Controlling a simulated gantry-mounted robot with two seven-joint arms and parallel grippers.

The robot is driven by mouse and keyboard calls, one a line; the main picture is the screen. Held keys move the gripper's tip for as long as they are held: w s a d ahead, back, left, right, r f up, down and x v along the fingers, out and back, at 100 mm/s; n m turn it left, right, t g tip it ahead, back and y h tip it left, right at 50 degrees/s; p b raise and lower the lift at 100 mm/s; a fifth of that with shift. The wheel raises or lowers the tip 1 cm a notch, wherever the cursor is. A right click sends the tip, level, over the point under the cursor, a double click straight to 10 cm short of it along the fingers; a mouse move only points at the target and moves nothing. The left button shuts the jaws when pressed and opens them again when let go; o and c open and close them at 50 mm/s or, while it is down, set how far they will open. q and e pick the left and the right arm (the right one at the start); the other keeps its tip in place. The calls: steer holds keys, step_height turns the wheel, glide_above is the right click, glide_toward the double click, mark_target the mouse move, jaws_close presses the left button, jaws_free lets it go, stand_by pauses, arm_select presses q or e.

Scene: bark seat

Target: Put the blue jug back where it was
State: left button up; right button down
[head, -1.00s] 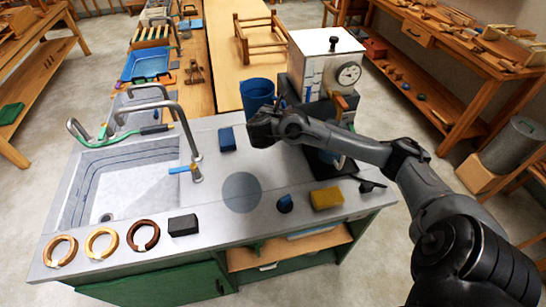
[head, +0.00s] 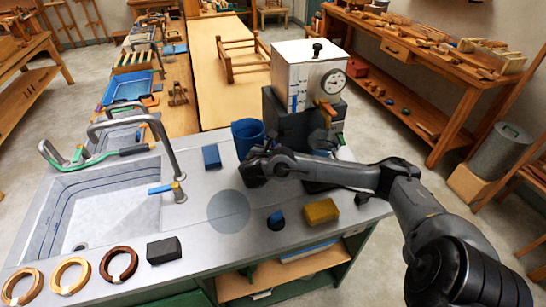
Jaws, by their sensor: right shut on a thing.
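The blue jug (head: 247,132) is at the back of the grey counter, left of the white boiler-like machine with a dial. My right gripper (head: 252,172) is at the near side of the jug, shut on it. The fingers and the lower part of the jug are partly hidden by the gripper body. I cannot tell whether the jug's base touches the counter. My left gripper is not in view.
The machine (head: 308,75) stands close right of the jug. A blue block (head: 211,157) lies to the jug's left, near the sink tap. A dark blue knob-like thing (head: 276,219) and yellow sponge (head: 321,211) lie at front right. The sink (head: 105,215) is left.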

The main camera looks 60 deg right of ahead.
steer(key=shift+f+b, duration=0.5)
steer(key=shift+f, duration=1)
steer(key=c, duration=1)
jaws_free()
steer(key=shift+f, duration=0.1)
steer(key=shift+c, duration=0.2)
steer(key=shift+a+r, duration=0.3)
steer(key=shift+a, duration=0.15)
steer(key=p+v, duration=0.7)
steer(key=v, duration=0.4)
steer(key=shift+p, duration=0.35)
